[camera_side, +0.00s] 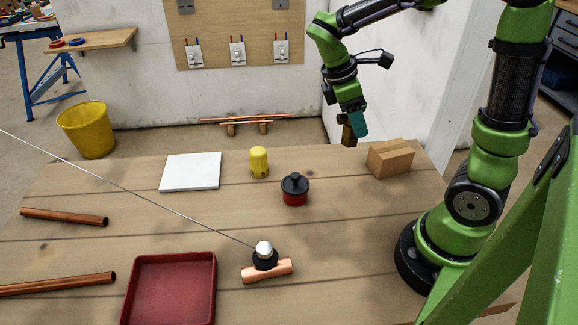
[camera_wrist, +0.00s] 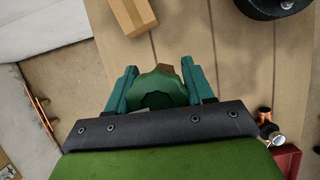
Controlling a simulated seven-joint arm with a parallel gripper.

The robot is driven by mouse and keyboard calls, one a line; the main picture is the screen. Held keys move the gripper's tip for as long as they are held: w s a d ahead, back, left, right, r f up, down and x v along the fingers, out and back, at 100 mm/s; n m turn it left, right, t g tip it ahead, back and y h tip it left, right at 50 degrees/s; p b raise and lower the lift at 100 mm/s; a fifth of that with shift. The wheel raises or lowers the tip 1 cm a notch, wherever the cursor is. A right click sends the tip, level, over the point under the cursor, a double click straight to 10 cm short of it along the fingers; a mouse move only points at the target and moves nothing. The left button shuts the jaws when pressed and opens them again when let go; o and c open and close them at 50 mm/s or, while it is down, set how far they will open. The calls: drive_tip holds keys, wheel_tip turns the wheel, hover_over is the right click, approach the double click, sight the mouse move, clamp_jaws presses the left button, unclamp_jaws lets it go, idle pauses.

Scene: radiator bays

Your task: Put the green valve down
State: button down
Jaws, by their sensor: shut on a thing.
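My gripper (camera_side: 354,130) hangs in the air above the back right part of the wooden table (camera_side: 335,240). Its teal fingers are shut on the green valve. In the wrist view the round, dark green valve (camera_wrist: 157,88) sits between the two fingers, with a tan-brown part beyond it. In the side view the fingers mostly hide the valve, and only a brown part shows beside them. The valve is clear of the table.
A cardboard box (camera_side: 390,158) stands just right of my gripper. A white slab (camera_side: 190,171), yellow cap (camera_side: 259,161), red pot with black top (camera_side: 295,190), white-knobbed copper fitting (camera_side: 266,268), red tray (camera_side: 133,300) and copper pipes (camera_side: 64,217) lie elsewhere. The table's right middle is free.

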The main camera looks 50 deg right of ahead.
wheel_tip(320, 180, up, 3)
drive_tip(key=shift+f, duration=0.15)
drive_tip(key=w+a+n+t, duration=0.3)
drive_tip(key=a+n, duration=0.5)
drive_tip(key=a, duration=0.3)
drive_tip(key=w+a+n+t, duration=0.25)
drive_tip(key=a+n, duration=0.55)
drive_tip(key=a, duration=0.4)
wheel_tip(320, 180, down, 10)
drive_tip(key=shift+n+t+h, duration=0.25)
drive_tip(key=shift+n+h, duration=0.05)
drive_tip(key=shift+n, duration=0.1)
drive_tip(key=shift+w+a+f, duration=0.8)
drive_tip(key=shift+w+a, duration=0.4)
drive_tip(key=shift+w, duration=1.15)
drive_tip(key=shift+w+a+f, duration=0.85)
drive_tip(key=shift+w+a, duration=0.35)
drive_tip(key=shift+w, duration=1.2)
drive_tip(key=shift+w+a+f, duration=0.8)
drive_tip(key=shift+w+a, duration=0.4)
drive_tip(key=shift+w, duration=1.15)
drive_tip(key=shift+f, duration=0.15)
drive_tip(key=shift+c, duration=2.1)
unclamp_jaws()
